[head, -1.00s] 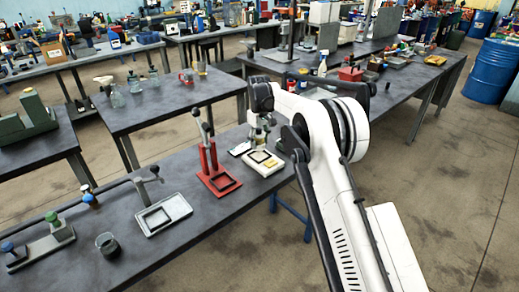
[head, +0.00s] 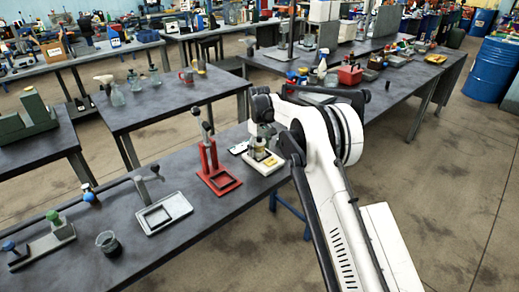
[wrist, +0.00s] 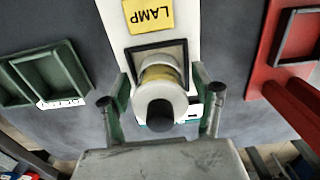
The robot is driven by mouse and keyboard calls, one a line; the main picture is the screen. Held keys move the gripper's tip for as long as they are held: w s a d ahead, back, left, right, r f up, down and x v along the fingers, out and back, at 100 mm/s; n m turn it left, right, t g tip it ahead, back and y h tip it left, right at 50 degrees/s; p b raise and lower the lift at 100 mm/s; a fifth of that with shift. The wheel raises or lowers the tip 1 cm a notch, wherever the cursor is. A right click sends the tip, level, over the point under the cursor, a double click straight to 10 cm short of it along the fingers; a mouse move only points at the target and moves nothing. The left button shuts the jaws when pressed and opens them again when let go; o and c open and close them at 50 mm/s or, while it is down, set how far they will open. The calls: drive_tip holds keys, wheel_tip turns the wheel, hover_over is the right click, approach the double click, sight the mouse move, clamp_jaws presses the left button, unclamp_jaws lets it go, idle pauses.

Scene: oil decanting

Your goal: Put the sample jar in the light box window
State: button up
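The light box (head: 272,167) is a pale slab on the front table with a yellow LAMP label, also in the wrist view (wrist: 148,14). Its dark-framed window (wrist: 140,50) lies just below the label there. The sample jar (head: 258,151), pale with yellowish contents and a dark knob on top, is upright over the window; the wrist view shows it from above (wrist: 160,84). Its base looks inside the frame, but the near side is hidden. My gripper (wrist: 160,100) is around the jar from above, with narrow gaps between fingers and jar, so it looks open.
A red stand (head: 219,180) with a square frame and upright lever is close to the left. A grey-white framed stand (head: 165,213) and a dark-filled beaker (head: 108,243) are farther left. A green tray (wrist: 62,72) lies on the table's other side.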

drive_tip(key=shift+r, duration=0.1)
wheel_tip(320, 180, up, 12)
drive_tip(key=shift+r+b, duration=0.2)
drive_tip(key=shift+b, duration=0.1)
drive_tip(key=s+d+r+m+t, duration=0.2)
drive_tip(key=s+d+r, duration=0.6)
drive_tip(key=s+r, duration=0.2)
drive_tip(key=s+d+r+m+t, duration=0.1)
drive_tip(key=s+d+r+m, duration=0.1)
drive_tip(key=s+d+r, duration=0.7)
drive_tip(key=s+d+m+t, duration=0.1)
drive_tip(key=s+d, duration=0.2)
drive_tip(key=s, duration=0.7)
drive_tip(key=s+d+m+t, duration=0.1)
drive_tip(key=s+d+m, duration=0.1)
drive_tip(key=s, duration=0.7)
drive_tip(key=s+d+f+m+t, duration=0.1)
drive_tip(key=s+f, duration=0.3)
drive_tip(key=s, duration=0.3)
drive_tip(key=s+d+f+m+t, duration=0.1)
drive_tip(key=s+d+f, duration=0.1)
drive_tip(key=s+f, duration=0.2)
drive_tip(key=s, duration=0.3)
drive_tip(key=shift+d+f, duration=0.3)
drive_tip(key=shift+s, duration=0.1)
